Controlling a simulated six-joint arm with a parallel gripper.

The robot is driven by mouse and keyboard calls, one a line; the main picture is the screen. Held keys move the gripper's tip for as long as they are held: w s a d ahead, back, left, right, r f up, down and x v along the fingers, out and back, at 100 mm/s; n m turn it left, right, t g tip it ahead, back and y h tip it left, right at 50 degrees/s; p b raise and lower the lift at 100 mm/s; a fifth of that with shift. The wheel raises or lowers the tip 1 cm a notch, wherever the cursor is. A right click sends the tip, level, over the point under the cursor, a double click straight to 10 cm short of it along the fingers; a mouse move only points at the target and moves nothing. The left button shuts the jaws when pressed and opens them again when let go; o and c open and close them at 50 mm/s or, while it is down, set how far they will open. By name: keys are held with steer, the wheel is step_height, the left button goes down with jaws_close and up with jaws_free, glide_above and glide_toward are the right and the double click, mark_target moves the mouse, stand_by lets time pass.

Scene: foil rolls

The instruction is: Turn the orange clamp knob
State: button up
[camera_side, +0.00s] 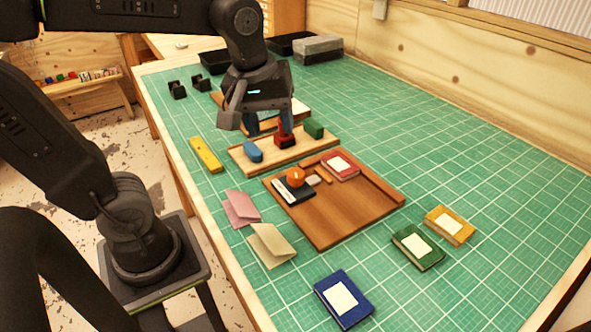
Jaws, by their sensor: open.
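The orange clamp knob (296,175) is a small round ball. It sits at the left part of a brown wooden tray (340,220), beside a black-covered book (292,193) and a small grey piece (313,180). My gripper (268,130) points down behind the knob, apart from it, over or near a pale wooden board (250,162). Its bluish fingers are spread. A red block (285,139) on the board is close to the right finger; I cannot tell if they touch.
Blue (254,151) and green (314,127) blocks stand on the board. A red book (340,166) lies in the tray. Blue (343,298), green (418,247) and yellow (450,225) books lie in front and to the right. The green mat is clear at far right.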

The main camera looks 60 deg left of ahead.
mark_target(295, 172)
steer(key=shift+o, duration=1.1)
steer(key=w+n, duration=0.1)
steer(key=n, duration=0.2)
steer(key=w+a+n+g, duration=0.1)
steer(key=w+n, duration=0.1)
steer(key=n, duration=0.1)
steer(key=w+n+g, duration=0.1)
steer(key=w+n, duration=0.1)
steer(key=n, duration=0.1)
steer(key=shift+w+a+f, duration=0.15)
steer(key=shift+w+a, duration=0.05)
steer(key=shift+w, duration=0.05)
steer(key=shift+n+g, duration=0.5)
steer(key=shift+n, duration=0.3)
steer(key=f, duration=1.4)
steer(key=shift+w, duration=0.2)
steer(key=c, duration=0.9)
